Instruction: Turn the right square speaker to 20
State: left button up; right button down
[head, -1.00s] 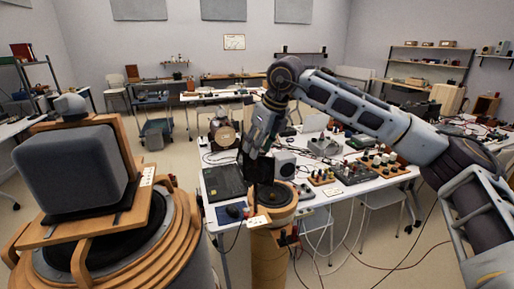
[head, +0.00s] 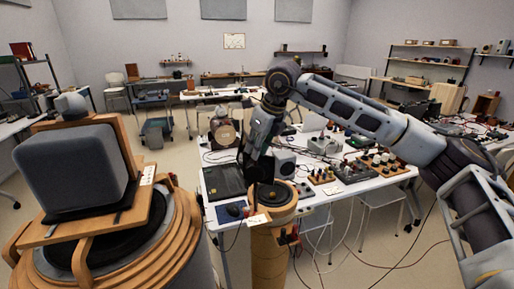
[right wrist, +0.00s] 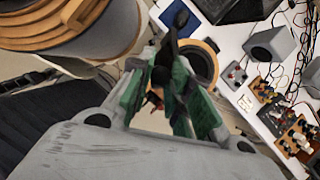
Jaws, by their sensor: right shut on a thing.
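A large grey square speaker (head: 72,170) sits on a wooden stand over a round turntable at the left of the head view. A smaller grey box speaker (head: 284,163) stands on the white table and shows in the right wrist view (right wrist: 272,43). My right gripper (head: 249,168) is above a small round stand (head: 285,208) with an orange rim. It is shut on a dark upright piece (right wrist: 170,40), mostly hidden between the green-sided fingers. I cannot tell whether that piece belongs to a speaker. A small white card (head: 258,219) is on the stand's front. My left gripper is out of view.
Open floor (head: 175,160) lies between the big turntable and the table.

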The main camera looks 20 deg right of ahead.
jog(key=shift+n, duration=0.3)
jog(key=shift+w+d+n+g+y, duration=0.1)
jog(key=shift+n+g+y, duration=0.45)
jog(key=shift+n, duration=1.05)
jog(key=c, duration=1.3)
grip_release()
jog(key=shift+v, duration=5.95)
jog(key=shift+d, duration=0.1)
